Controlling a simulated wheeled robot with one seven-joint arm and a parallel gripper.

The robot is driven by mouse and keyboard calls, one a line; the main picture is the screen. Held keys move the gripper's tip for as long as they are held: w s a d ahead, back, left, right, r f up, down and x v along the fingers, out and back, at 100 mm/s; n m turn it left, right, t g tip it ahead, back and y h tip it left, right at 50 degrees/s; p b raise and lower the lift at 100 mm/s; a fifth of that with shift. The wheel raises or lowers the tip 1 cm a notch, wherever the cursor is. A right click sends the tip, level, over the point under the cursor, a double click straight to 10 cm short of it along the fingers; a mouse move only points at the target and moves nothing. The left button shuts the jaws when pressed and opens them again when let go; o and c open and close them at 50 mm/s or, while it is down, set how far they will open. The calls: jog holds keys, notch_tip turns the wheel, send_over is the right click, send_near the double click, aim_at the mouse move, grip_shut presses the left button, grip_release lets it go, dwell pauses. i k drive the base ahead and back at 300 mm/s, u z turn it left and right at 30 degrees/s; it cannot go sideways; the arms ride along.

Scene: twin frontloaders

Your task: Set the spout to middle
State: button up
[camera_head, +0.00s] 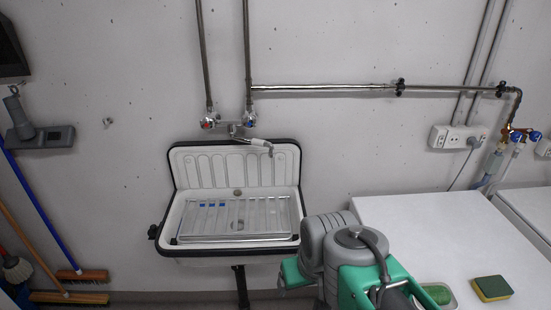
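The spout (258,143) is a short metal tube on the wall tap (236,128) above the sink. It points to the right of the tap body, and its tip is over the right part of the sink's back panel. The sink (182,214) is white with a dark rim and hangs on the wall. My arm, grey and green, shows at the bottom right of the sink. My gripper's fingers do not show in this view.
A metal rack (262,228) lies across the sink. A white worktop (400,215) at right bears a sponge (492,289) and a green soap dish (438,295). Brooms (82,275) stand at left. Pipes (325,88) run along the wall. The space before the spout looks free.

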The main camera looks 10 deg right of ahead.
aim_at(271, 153)
jog(key=k, duration=0.65)
jog(key=u, duration=0.45)
jog(key=i, duration=1.2)
jog(key=u, duration=0.4)
